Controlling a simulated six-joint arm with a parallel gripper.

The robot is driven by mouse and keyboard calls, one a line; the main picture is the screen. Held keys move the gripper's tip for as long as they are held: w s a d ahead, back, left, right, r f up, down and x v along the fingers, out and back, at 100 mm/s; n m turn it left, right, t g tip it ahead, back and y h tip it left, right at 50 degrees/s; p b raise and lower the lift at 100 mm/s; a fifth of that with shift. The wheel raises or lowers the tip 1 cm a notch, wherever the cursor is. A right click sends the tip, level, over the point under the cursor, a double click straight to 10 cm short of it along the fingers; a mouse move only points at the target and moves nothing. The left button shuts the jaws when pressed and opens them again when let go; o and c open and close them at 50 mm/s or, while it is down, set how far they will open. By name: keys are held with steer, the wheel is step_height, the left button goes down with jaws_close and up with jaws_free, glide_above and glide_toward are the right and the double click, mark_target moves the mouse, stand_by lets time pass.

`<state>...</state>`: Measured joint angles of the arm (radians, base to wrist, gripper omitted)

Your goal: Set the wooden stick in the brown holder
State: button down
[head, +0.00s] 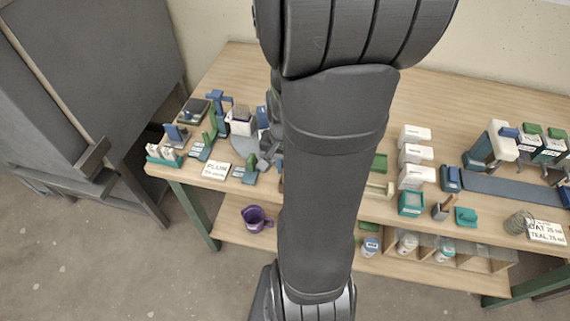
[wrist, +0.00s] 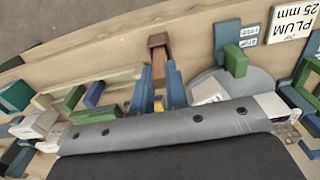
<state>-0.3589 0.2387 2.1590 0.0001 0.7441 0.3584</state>
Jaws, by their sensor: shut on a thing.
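In the wrist view my gripper (wrist: 159,78) shows as two blue fingers closed around a narrow wooden stick (wrist: 158,70). The stick is small here and partly covered by the fingers. A darker brown block, which looks like the brown holder (wrist: 158,40), sits just beyond the fingertips near the table's front edge. The stick and the holder overlap in this view, so I cannot tell whether they touch or whether the stick is inside. In the head view my own arm covers the stick and most of this spot.
A PLUM sign (head: 217,170) and a green block stand (head: 251,166) are left of my arm. A grey round plate (wrist: 245,85) lies beside the fingers. A pale wooden rack with pegs (head: 379,188) and white boxes (head: 416,177) stand to the right. A purple mug (head: 256,219) is on the lower shelf.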

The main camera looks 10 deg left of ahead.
steer(key=shift+f, duration=0.25)
steer(key=c, duration=1.3)
jaws_free()
steer(key=shift+c, duration=0.2)
steer(key=shift+r, duration=3.55)
steer(key=shift+f, duration=0.1)
step_height(320, 180, down, 7)
steer(key=shift+r, duration=0.35)
